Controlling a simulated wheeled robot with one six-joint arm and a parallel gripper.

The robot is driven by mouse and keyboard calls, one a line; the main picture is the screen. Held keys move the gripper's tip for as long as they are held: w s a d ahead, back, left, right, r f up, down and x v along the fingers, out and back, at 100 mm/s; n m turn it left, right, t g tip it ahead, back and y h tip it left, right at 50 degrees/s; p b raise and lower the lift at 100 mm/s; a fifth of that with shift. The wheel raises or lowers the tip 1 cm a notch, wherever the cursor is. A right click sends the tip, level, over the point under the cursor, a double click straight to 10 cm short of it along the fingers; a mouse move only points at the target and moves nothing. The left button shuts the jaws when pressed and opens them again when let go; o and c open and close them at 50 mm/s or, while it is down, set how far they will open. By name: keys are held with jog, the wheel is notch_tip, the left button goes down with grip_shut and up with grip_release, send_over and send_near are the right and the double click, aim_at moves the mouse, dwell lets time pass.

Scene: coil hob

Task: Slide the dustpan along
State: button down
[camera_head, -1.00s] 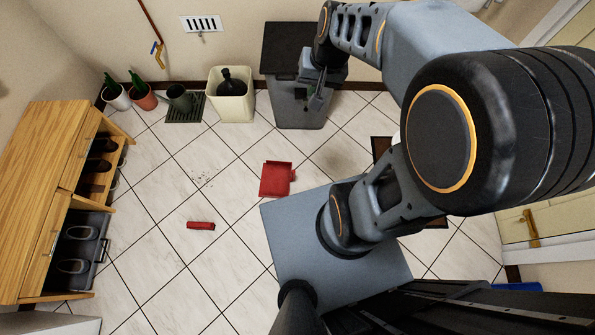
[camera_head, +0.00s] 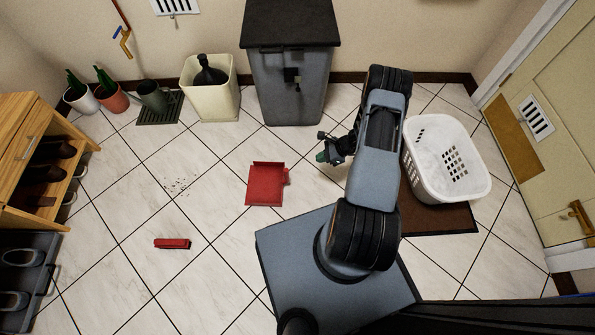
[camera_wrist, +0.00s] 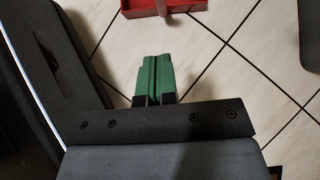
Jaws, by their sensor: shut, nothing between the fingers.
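The red dustpan (camera_head: 265,184) lies flat on the tiled floor in front of my base in the head view, its short handle pointing right. In the wrist view part of the dustpan (camera_wrist: 160,7) shows at the top edge, beyond the fingertips. My gripper (camera_head: 322,157) is to the right of the dustpan and apart from it, higher than the floor. Its green fingers (camera_wrist: 153,62) are pressed together in the wrist view, with nothing between them. A patch of dark crumbs (camera_head: 177,185) lies on the floor left of the dustpan.
A red brush-like block (camera_head: 172,243) lies on the floor at the left. A grey bin (camera_head: 290,85), a cream bin (camera_head: 211,100) and pots line the back wall. A white laundry basket (camera_head: 445,160) stands on a brown mat (camera_head: 440,217) at the right. The floor around the dustpan is clear.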

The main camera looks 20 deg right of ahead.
jog(key=a+r+b+x, duration=0.1)
jog(key=b+x, duration=0.4)
jog(key=x, duration=0.8)
jog(key=shift+w+a, duration=0.15)
jog(key=shift+a, duration=0.25)
